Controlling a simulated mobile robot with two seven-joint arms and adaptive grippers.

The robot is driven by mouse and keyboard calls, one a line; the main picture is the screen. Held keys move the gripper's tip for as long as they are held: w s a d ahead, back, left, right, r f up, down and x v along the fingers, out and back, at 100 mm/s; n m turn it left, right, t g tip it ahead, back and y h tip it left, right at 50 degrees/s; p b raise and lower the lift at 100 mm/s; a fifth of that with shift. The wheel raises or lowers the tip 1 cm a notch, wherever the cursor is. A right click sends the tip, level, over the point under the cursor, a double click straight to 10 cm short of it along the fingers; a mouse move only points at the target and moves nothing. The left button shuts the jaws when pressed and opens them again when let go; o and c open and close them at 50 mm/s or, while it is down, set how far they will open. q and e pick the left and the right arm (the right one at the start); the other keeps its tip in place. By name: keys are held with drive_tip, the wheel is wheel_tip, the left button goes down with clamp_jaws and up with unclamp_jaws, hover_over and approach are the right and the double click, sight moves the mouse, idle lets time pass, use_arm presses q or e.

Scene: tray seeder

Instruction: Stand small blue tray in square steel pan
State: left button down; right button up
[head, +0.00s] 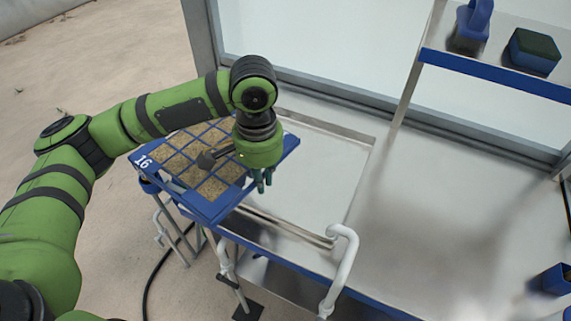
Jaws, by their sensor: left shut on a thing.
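The small blue tray (206,208) is divided into several square cells filled with brown, soil-like material and has a white "16" at its left corner. My left gripper (263,184) is over the tray's right edge, pointing down, and is shut on it. The gripper and wrist hide part of that edge. The square steel pan (345,202) has a pale floor and a thin raised rim, and lies right of the tray. The tray overlaps the pan's left side in the picture; I cannot tell whether they touch. My right gripper is not in view.
A white curved pipe (342,270) rises at the bench's front edge. The steel bench (450,220) is mostly clear to the right. A shelf (495,75) with a blue-handled tool (472,22) and a blue block (533,52) is at upper right. A blue container (556,279) stands at lower right.

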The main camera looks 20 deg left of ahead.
use_arm(q)
drive_tip(key=w+d+f+m+b, duration=0.25)
drive_tip(key=w+d+m, duration=0.7)
drive_tip(key=m, duration=0.65)
drive_tip(key=shift+t, duration=0.3)
drive_tip(key=s+a+f+p, duration=0.1)
drive_tip(key=a+f, duration=0.1)
drive_tip(key=a, duration=0.1)
drive_tip(key=s+a+f+p, duration=0.1)
drive_tip(key=a+f+p, duration=0.1)
drive_tip(key=a, duration=0.1)
drive_tip(key=s+a+f+p, duration=0.1)
drive_tip(key=a+f, duration=0.2)
drive_tip(key=shift+s+a, duration=0.15)
drive_tip(key=shift+a, duration=0.25)
wheel_tip(320, 180, down, 4)
drive_tip(key=shift+r+p, duration=0.15)
drive_tip(key=shift+p, duration=0.6)
drive_tip(key=shift+f, duration=0.3)
drive_tip(key=c, duration=1.5)
unclamp_jaws()
drive_tip(key=shift+f, duration=0.1)
drive_tip(key=shift+o, duration=1.1)
drive_tip(key=shift+s, duration=0.1)
